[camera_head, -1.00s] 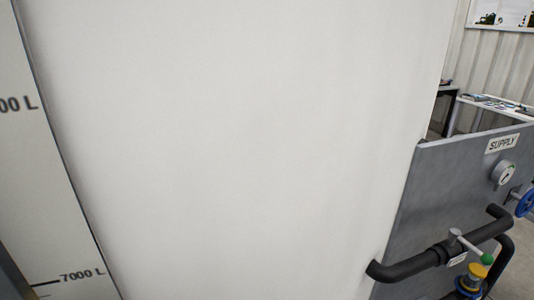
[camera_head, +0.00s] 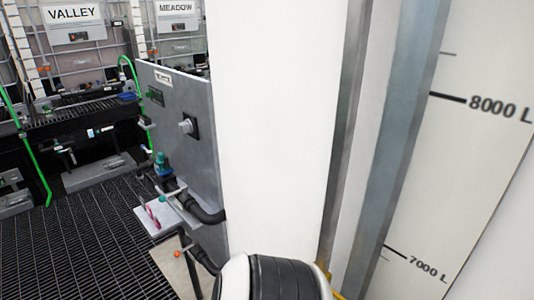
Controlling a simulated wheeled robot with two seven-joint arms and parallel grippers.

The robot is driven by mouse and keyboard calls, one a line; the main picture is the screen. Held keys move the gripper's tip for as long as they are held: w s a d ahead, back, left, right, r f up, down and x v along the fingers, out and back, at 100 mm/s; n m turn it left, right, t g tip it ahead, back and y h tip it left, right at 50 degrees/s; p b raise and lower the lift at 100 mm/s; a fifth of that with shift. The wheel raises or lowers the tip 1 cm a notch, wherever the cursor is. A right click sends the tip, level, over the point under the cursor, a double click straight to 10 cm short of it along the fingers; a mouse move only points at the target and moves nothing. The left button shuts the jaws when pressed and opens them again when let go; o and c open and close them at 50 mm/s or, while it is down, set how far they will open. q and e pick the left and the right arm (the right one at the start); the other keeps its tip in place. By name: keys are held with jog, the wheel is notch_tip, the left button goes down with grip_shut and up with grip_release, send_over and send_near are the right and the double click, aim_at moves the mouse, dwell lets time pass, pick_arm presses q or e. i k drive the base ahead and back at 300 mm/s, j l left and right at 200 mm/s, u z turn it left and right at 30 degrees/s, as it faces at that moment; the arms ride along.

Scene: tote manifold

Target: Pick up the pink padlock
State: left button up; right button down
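A small pink object (camera_head: 152,216), perhaps the pink padlock, shows at the left of the head view. It lies on or against a pale grey plate (camera_head: 158,215) beside the black pipework, below the grey panel. It is too small to make out its shape or how it is fixed. Neither of my grippers is in view. A white and black rounded part at the bottom middle looks like one of my own arm links.
A large white tank (camera_head: 275,120) with a level scale (camera_head: 470,150) fills the middle and right. A grey panel (camera_head: 185,135) carries valves and black pipe (camera_head: 205,212). Caged totes labelled VALLEY (camera_head: 75,35) and MEADOW (camera_head: 178,30) stand behind. Dark grating floor (camera_head: 75,250) is open at left.

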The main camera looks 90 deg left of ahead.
aim_at(157, 224)
jog(key=u, duration=3.75)
jog(key=z, duration=0.55)
jog(key=i+j+z, duration=0.2)
jog(key=j+z, duration=0.15)
jog(key=i+j+z, duration=0.1)
jog(key=j+z, duration=0.2)
jog(key=i+j+z, duration=0.1)
jog(key=j+z, duration=0.25)
jog(key=j, duration=0.15)
